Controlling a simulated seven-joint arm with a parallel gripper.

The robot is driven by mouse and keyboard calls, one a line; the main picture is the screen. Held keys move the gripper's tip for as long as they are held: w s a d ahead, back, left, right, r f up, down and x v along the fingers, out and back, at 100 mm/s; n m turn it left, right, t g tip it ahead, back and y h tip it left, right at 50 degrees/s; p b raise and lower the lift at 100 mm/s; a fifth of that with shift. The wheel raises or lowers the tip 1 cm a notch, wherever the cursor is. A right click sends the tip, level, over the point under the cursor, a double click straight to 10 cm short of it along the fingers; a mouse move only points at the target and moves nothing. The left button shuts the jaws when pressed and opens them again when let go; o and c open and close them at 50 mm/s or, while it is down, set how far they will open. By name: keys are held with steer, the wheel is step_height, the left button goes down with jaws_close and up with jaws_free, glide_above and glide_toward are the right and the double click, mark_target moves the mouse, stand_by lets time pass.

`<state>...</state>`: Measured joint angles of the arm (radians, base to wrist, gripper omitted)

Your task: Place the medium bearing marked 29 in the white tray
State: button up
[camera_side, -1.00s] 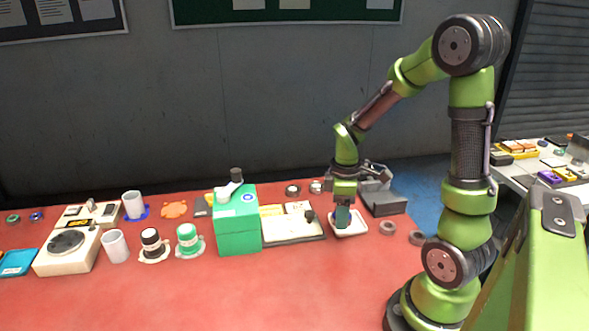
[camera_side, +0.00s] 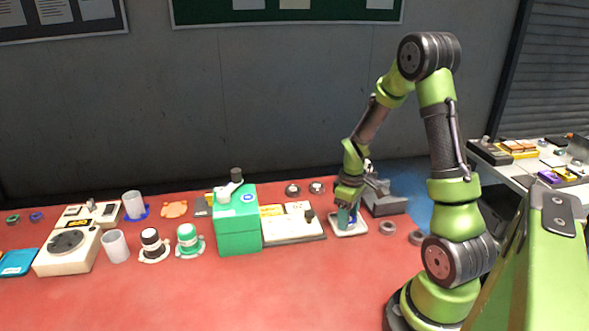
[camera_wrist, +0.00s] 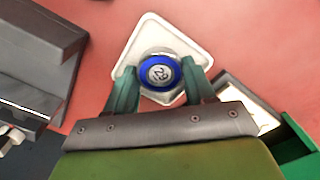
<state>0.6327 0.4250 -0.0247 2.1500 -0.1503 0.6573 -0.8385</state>
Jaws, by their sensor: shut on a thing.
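The bearing (camera_wrist: 160,73) has a blue ring around a silver centre with a dark two-digit mark, turned and hard to read. My gripper (camera_wrist: 160,76) is shut on it, with a green finger on each side. The white tray (camera_wrist: 150,32) lies directly beneath the bearing in the wrist view. In the side view my gripper (camera_side: 346,218) points down into the white tray (camera_side: 361,231), and its fingers hide the bearing. I cannot tell whether the bearing touches the tray floor.
Grey bearings (camera_side: 387,228) lie right of the tray, and more (camera_side: 293,189) lie behind it. A dark grey device (camera_side: 385,199) stands close behind right. A flat white panel (camera_side: 292,224) and a green box (camera_side: 238,230) stand left. The red table front is clear.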

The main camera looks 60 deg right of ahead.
steer(key=o, duration=1)
steer(key=shift+f, duration=0.1)
steer(key=shift+c, duration=0.2)
step_height(320, 180, up, 12)
steer(key=s+a+r+m+t+y, duration=0.1)
steer(key=a+r, duration=0.4)
steer(key=a, duration=0.7)
steer(key=s+a+r+m+t+y, duration=0.1)
steer(key=a+r+t, duration=0.5)
steer(key=a, duration=0.6)
steer(key=shift+s+r+m, duration=0.3)
steer(key=shift+s+m, duration=0.55)
steer(key=shift+m, duration=0.15)
steer(key=shift+a, duration=0.1)
